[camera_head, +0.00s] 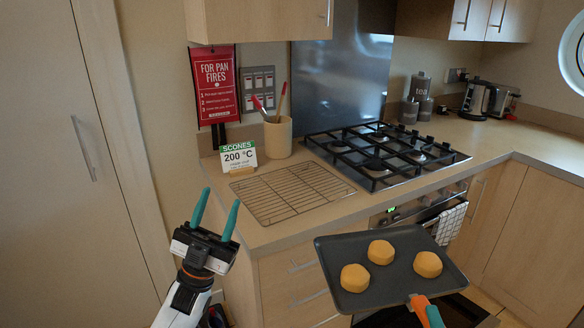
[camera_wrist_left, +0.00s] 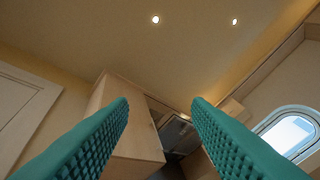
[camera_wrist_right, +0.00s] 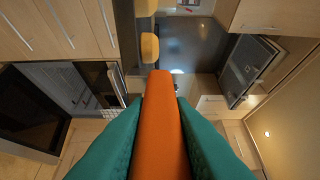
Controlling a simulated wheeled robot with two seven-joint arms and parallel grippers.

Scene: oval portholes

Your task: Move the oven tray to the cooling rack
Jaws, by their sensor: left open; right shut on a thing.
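The dark oven tray (camera_head: 335,255) carries three golden scones and is held in the air at the lower right of the head view, in front of the counter. My right gripper (camera_head: 425,306) is shut on the tray's orange handle (camera_wrist_right: 160,130), which lies between its teal fingers in the right wrist view. The wire cooling rack (camera_head: 291,192) lies empty on the counter, left of the hob and apart from the tray. My left gripper (camera_head: 215,213) is open and empty, in front of the counter's left end. The left wrist view shows its parted fingers.
The black gas hob (camera_head: 388,155) is right of the rack. A recipe card (camera_head: 239,158) and a utensil pot (camera_head: 278,137) stand behind the rack. The oven front (camera_head: 410,213) with a checked towel (camera_head: 450,222) is behind the tray. A tall cabinet (camera_head: 75,150) is at left.

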